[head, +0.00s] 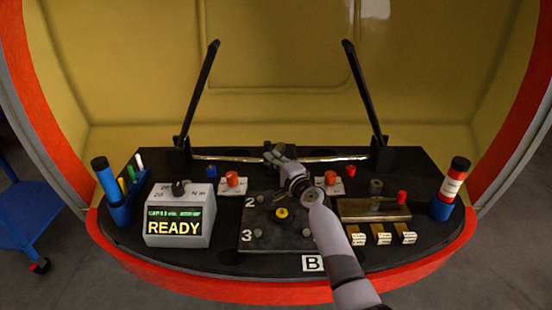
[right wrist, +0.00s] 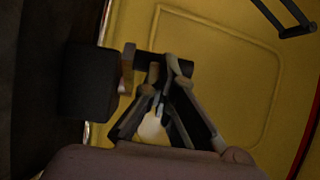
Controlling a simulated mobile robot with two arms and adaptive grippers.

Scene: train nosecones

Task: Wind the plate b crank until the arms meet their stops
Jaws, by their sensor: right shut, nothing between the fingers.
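The black panel with the "B" label (head: 312,263) carries two black arms, the left arm (head: 200,88) and the right arm (head: 364,85). In the right wrist view the fingers (right wrist: 165,80) are shut and empty, beside a dark block (right wrist: 90,80) with a brass-coloured piece (right wrist: 127,68). I cannot tell for certain which part is the crank or whether the fingers touch it. My left gripper is out of view.
A numbered square plate (head: 260,240) with a yellow knob (head: 281,213) lies below my right arm. A box reading "READY" (head: 178,225) stands left. Red knobs, a brass block (head: 355,211), a pen holder (head: 120,212) and a red-white cylinder (head: 453,183) crowd the panel. A red rim surrounds it.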

